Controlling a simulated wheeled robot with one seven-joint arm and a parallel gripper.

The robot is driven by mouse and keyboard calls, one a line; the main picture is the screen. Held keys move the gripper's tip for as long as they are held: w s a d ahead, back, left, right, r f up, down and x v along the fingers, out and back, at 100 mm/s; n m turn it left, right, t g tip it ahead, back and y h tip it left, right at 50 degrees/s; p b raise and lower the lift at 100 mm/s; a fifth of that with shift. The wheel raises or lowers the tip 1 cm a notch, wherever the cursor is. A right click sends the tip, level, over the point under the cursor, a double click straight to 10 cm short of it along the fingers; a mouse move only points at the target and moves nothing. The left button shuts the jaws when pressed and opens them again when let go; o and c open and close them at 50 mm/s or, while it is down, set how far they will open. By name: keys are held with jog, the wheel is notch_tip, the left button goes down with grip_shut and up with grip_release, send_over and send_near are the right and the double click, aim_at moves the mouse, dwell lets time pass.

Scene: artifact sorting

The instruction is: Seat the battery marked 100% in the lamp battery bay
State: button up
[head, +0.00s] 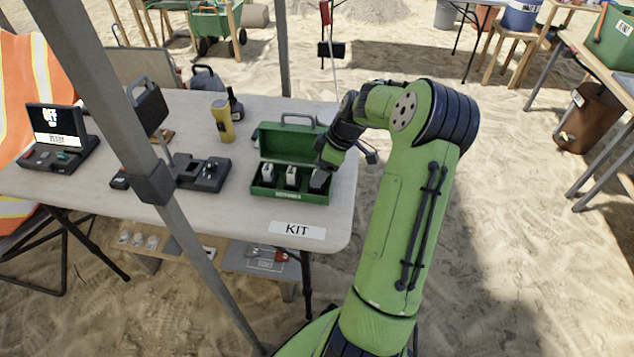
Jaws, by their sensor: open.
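An open green case (288,196) stands on the table near its right end. Two pale-topped batteries, a left one (268,173) and a middle one (291,177), stand upright in it. Any charge markings are too small to read. My gripper (320,181) is open and points down at the right end of the case. Its fingers and wrist hide what is in that slot, and I cannot tell whether they touch anything. A black lamp-like panel (149,106) stands behind the grey post. A dark open unit (203,172) lies near it; I cannot tell whether this is the battery bay.
A grey post (118,105) crosses the left part of the table (240,215). A yellow flashlight (222,121) and a dark bottle (235,105) stand behind the case. A device with a screen (55,130) is at far left. A KIT label (298,230) lies in front.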

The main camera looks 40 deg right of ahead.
jog(key=c, duration=1.1)
